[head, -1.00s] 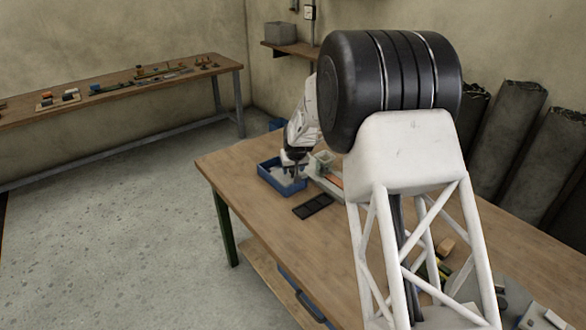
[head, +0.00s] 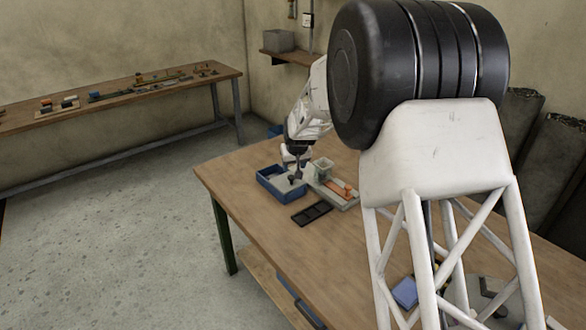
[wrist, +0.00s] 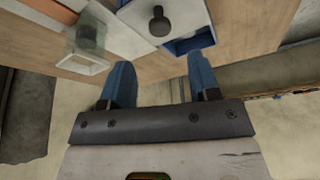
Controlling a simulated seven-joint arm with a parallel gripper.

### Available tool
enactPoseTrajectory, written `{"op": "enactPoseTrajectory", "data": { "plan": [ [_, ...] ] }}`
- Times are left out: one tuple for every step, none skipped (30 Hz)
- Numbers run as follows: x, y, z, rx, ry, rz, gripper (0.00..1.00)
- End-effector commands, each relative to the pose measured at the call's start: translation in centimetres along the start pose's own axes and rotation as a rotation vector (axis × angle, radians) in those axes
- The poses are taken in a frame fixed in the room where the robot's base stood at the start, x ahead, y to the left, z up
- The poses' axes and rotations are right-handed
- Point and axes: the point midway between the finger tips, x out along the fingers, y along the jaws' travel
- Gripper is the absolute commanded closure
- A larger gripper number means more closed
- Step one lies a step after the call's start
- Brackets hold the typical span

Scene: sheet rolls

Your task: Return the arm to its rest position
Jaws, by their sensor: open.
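My gripper (head: 296,163) hangs over the blue tray (head: 263,187) at the left end of the workbench. In the wrist view its two blue fingers (wrist: 160,80) are spread apart with nothing between them. Beyond the fingertips, a pale flat piece with a dark round knob (wrist: 158,22) lies over the blue tray. The fingers do not appear to touch it. My arm is bent over the bench, and its large parts hide much of the middle and right of the bench in the head view.
Beside the tray stand a clear container (head: 322,168) and a grey board with an orange piece (head: 342,190). A black compartment tray (head: 311,214) lies in front. A blue block (head: 405,292) lies nearer. Dark sheet rolls (head: 560,170) lean at right. A second bench (head: 120,95) stands at left.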

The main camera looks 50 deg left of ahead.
Motion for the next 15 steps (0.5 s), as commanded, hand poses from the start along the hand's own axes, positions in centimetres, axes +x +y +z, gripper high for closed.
{"op": "enactPoseTrajectory", "data": {
  "plan": [
    [-0.28, 0.01, -0.02, 0.000, 0.001, 0.000, 0.44],
    [-0.39, 0.01, -0.02, 0.000, 0.001, 0.000, 0.44],
    [-0.48, 0.01, -0.02, 0.000, 0.001, 0.000, 0.44],
    [-0.53, 0.00, -0.01, 0.000, 0.001, 0.000, 0.44],
    [-0.56, 0.01, 0.00, 0.000, 0.001, 0.000, 0.44],
    [-0.58, 0.01, 0.00, 0.000, 0.000, 0.000, 0.44],
    [-0.59, 0.00, 0.00, 0.000, 0.000, 0.000, 0.44],
    [-0.59, 0.01, 0.00, 0.000, 0.000, 0.000, 0.44],
    [-0.58, 0.00, 0.01, 0.000, 0.000, 0.000, 0.44],
    [-0.58, 0.01, 0.01, 0.000, 0.000, 0.000, 0.44],
    [-0.58, 0.01, 0.01, 0.000, 0.000, 0.000, 0.44],
    [-0.57, 0.01, 0.01, 0.000, 0.000, 0.000, 0.44],
    [-0.57, 0.01, 0.01, 0.000, 0.000, 0.000, 0.44],
    [-0.57, 0.00, 0.01, 0.000, 0.000, 0.000, 0.44],
    [-0.56, 0.00, 0.01, 0.000, 0.000, 0.000, 0.44]
  ]
}}
